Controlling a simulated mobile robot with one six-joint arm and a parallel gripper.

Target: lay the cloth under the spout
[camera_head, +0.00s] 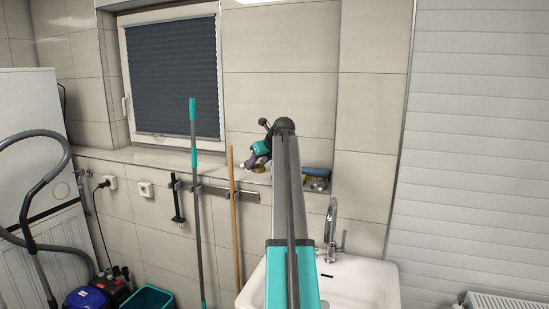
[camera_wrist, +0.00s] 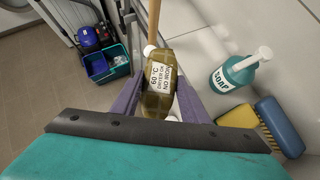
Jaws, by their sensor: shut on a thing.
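My gripper (camera_head: 255,163) is over the wall ledge, left of the basin. Its purple fingers (camera_wrist: 160,100) in the wrist view are shut on an olive-brown labelled object (camera_wrist: 158,105). The white label carries print starting with "60°C". The object looks bottle-like, and I cannot tell whether it is a cloth. It seems to show as a small brown patch in the head view (camera_head: 259,168). No other cloth is clear to see. The spout is the chrome tap (camera_head: 332,225) over the white basin (camera_head: 370,282), to the right of and below my gripper. My arm hides part of the basin.
A soap bottle (camera_wrist: 235,75) stands right of my gripper in the wrist view, with a blue brush (camera_wrist: 280,127) and a yellowish block (camera_wrist: 237,117) nearby. A wooden stick (camera_head: 235,215) and a teal-topped pole (camera_head: 195,180) stand against the wall. A teal bucket (camera_head: 147,299) is on the floor.

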